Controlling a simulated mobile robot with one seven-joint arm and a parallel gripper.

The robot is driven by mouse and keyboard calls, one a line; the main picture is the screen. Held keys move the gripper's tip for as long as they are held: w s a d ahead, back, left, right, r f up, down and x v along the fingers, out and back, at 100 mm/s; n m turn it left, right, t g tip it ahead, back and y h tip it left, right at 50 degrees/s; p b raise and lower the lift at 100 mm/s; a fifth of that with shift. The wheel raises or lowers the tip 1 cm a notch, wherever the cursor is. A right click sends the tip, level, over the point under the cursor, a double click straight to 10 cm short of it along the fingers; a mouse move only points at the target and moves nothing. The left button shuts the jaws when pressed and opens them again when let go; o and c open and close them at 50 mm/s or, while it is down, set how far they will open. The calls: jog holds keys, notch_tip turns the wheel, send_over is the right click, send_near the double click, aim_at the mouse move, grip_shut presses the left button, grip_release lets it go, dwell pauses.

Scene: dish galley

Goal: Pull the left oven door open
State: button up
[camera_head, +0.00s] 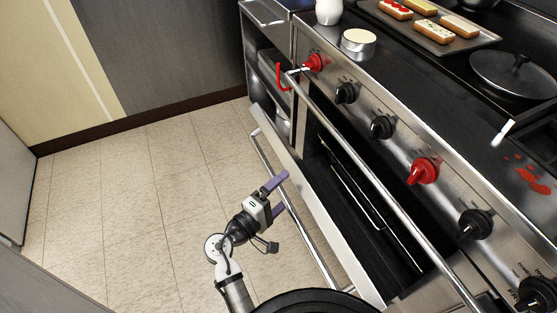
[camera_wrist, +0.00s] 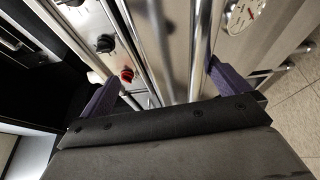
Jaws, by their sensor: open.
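The left oven door (camera_head: 312,202) is hinged down and stands partly open, tilted outward from the range. Its dark cavity with wire racks (camera_head: 360,190) shows behind it. The door's long metal handle (camera_head: 264,153) runs along its outer side. My gripper (camera_head: 284,190) is at the handle, near its middle, with its purple fingers apart. In the wrist view my gripper (camera_wrist: 163,84) is open, and metal bars run between and beyond its fingers. I cannot tell whether a finger touches the handle.
A fixed front rail (camera_head: 385,190) runs above the oven opening, below red and black knobs (camera_head: 423,170). A red hook-shaped item (camera_head: 281,77) is near the rail's far end. A pastry tray (camera_head: 440,45) and a lidded pan (camera_head: 515,72) are on top. The tiled floor (camera_head: 150,190) at left is clear.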

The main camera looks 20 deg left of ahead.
jog(key=r, duration=0.9)
jog(key=shift+a+p, duration=0.4)
jog(key=shift+c, duration=0.2)
jog(key=r, duration=0.2)
jog(key=s+r, duration=0.1)
jog(key=shift+a+r+t, duration=0.2)
jog(key=shift+r+t, duration=0.1)
jog(key=shift+r, duration=0.05)
jog(key=c, duration=0.9)
jog(key=shift+o, duration=0.2)
jog(key=shift+w+d+r, duration=0.15)
jog(key=shift+w+r, duration=0.05)
jog(key=shift+r, duration=0.4)
